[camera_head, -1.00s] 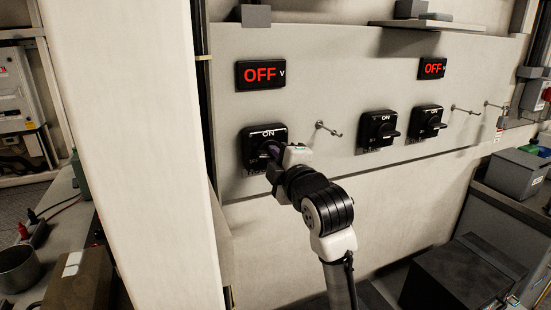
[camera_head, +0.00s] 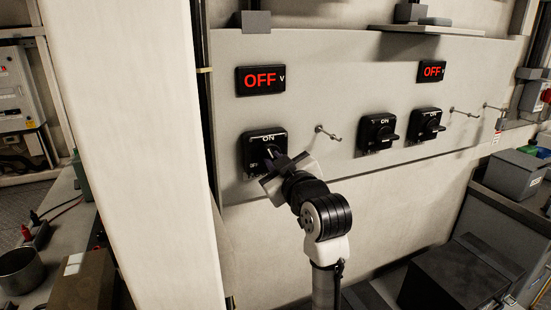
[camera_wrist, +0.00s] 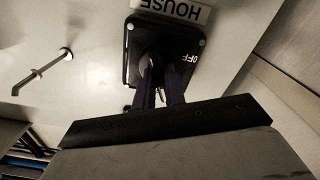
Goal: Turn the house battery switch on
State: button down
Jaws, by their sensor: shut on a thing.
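The house battery switch (camera_head: 252,141) is the black square switch at the left of the pale panel, marked ON at its top. In the wrist view the same switch (camera_wrist: 192,42) shows upside down beside a HOUSE label (camera_wrist: 172,10), with OFF on its right side. My gripper (camera_head: 273,160) is at the front of this switch, its hand tilted. In the wrist view its two dark fingers (camera_wrist: 160,86) are shut on the rotary knob, which they mostly hide. The red display (camera_head: 261,78) above this switch reads OFF.
Two similar black switches (camera_head: 376,130) (camera_head: 426,124) sit further right, with another display (camera_head: 432,71) reading OFF. A metal peg (camera_head: 328,132) sticks out just right of the house switch. A wide pale post (camera_head: 130,150) stands to the left.

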jog(key=m+p, duration=0.2)
jog(key=m, duration=0.3)
dwell(0.6)
jog(key=c, duration=1.5)
grip_release()
jog(key=shift+o, duration=0.2)
jog(key=shift+s, duration=0.1)
jog(key=b+v, duration=0.3)
jog(key=v, duration=1)
jog(key=shift+s+d+b, duration=0.2)
jog(key=shift+s+b, duration=0.1)
jog(key=shift+f, duration=0.1)
